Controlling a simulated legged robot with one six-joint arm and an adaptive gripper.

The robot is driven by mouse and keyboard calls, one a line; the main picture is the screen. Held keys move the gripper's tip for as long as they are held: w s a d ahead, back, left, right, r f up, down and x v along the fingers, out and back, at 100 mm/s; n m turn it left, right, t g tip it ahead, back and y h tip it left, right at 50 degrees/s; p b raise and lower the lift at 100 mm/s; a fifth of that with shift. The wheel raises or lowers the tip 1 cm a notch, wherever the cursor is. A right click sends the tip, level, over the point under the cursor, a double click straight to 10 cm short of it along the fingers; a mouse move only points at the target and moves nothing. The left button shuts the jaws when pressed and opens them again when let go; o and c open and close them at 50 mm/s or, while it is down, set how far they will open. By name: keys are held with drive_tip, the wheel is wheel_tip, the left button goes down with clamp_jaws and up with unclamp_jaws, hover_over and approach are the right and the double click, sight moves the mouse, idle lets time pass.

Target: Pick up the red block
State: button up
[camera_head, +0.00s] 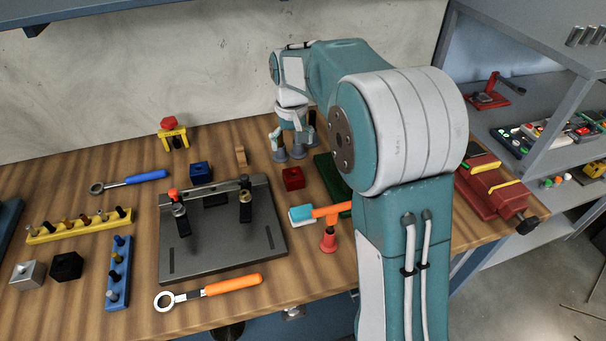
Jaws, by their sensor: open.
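The red block (293,178) sits on the wooden bench, right of the dark metal fixture plate and left of a green board. It looks like a small cube with a dark recess on top. My gripper (291,154) points down just behind and above the red block, with its fingers spread. It is open and nothing shows between the fingers. The block appears apart from the fingers, though how high they are above the bench is hard to tell.
A dark fixture plate (222,243) with clamps lies left of the block. A blue block (201,172) stands behind the plate. An orange-handled brush (322,212) lies in front of the block. A green board (330,180) is partly hidden by my arm. A red vise (492,188) sits at right.

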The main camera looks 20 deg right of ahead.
drive_tip(key=w+f, duration=0.1)
drive_tip(key=f, duration=0.1)
hover_over(294, 176)
drive_tip(key=a, duration=0.1)
wheel_tip(294, 176, down, 4)
drive_tip(key=shift+f, duration=0.15)
drive_tip(key=shift+d+f, duration=0.25)
drive_tip(key=shift+f, duration=0.35)
drive_tip(key=f, duration=0.4)
drive_tip(key=shift+d+f, duration=0.25)
drive_tip(key=shift+d, duration=0.1)
drive_tip(key=shift+a+f, duration=0.15)
drive_tip(key=shift+a, duration=0.2)
drive_tip(key=shift+d, duration=0.25)
drive_tip(key=c, duration=1.3)
